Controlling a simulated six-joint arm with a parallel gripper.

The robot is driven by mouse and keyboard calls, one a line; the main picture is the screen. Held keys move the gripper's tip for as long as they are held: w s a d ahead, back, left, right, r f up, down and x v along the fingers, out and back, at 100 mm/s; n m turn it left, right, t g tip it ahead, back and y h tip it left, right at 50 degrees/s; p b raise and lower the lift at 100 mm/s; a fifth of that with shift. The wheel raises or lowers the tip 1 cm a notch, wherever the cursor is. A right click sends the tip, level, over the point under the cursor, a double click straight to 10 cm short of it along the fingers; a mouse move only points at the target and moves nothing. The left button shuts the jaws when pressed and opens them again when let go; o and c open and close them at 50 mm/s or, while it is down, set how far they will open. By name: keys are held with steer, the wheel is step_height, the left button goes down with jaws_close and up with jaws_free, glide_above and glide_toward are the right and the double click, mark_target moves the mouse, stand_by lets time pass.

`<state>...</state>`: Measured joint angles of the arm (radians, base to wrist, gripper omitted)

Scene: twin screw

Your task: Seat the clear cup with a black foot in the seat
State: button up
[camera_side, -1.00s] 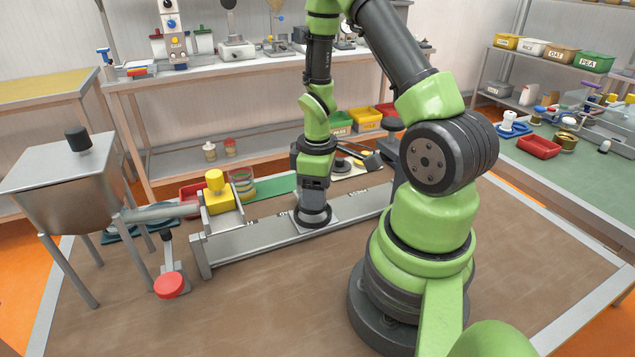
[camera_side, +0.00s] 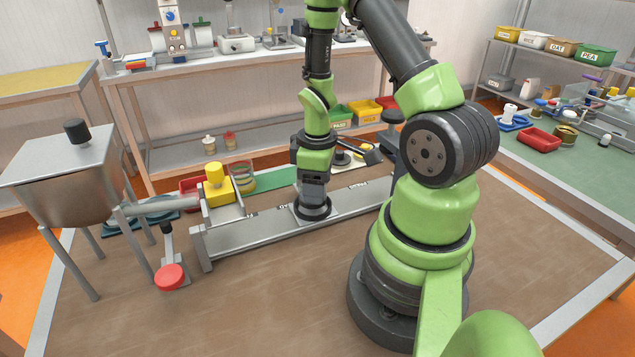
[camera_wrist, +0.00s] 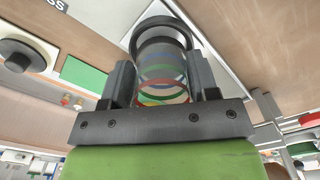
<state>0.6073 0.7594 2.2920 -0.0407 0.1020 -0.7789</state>
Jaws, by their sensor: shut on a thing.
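My gripper (camera_wrist: 162,85) is shut on the clear cup (camera_wrist: 163,68), with one finger on each side of its wall. Red, green, yellow and blue bands show in or through the cup. A black ring (camera_wrist: 162,27) surrounds its far end in the wrist view. In the side view my gripper (camera_side: 312,195) points straight down, and the black ring sits at a pale square plate (camera_side: 333,214) on the long grey rail. I cannot tell whether that ring is the cup's foot or the seat's rim, nor whether the cup is fully down.
On the left stand a yellow block with a knob (camera_side: 216,184), a striped cylinder (camera_side: 242,176) and a metal hopper (camera_side: 70,180) with a pipe. A red round knob (camera_side: 170,277) is in front. A dark post (camera_side: 391,140) stands right of my gripper. The brown table front is clear.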

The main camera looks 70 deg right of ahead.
steer(key=shift+f, duration=0.15)
stand_by(0.5)
steer(key=shift+f, duration=0.35)
steer(key=shift+f, duration=0.5)
stand_by(0.3)
steer(key=o, duration=1.3)
steer(key=shift+r, duration=3.55)
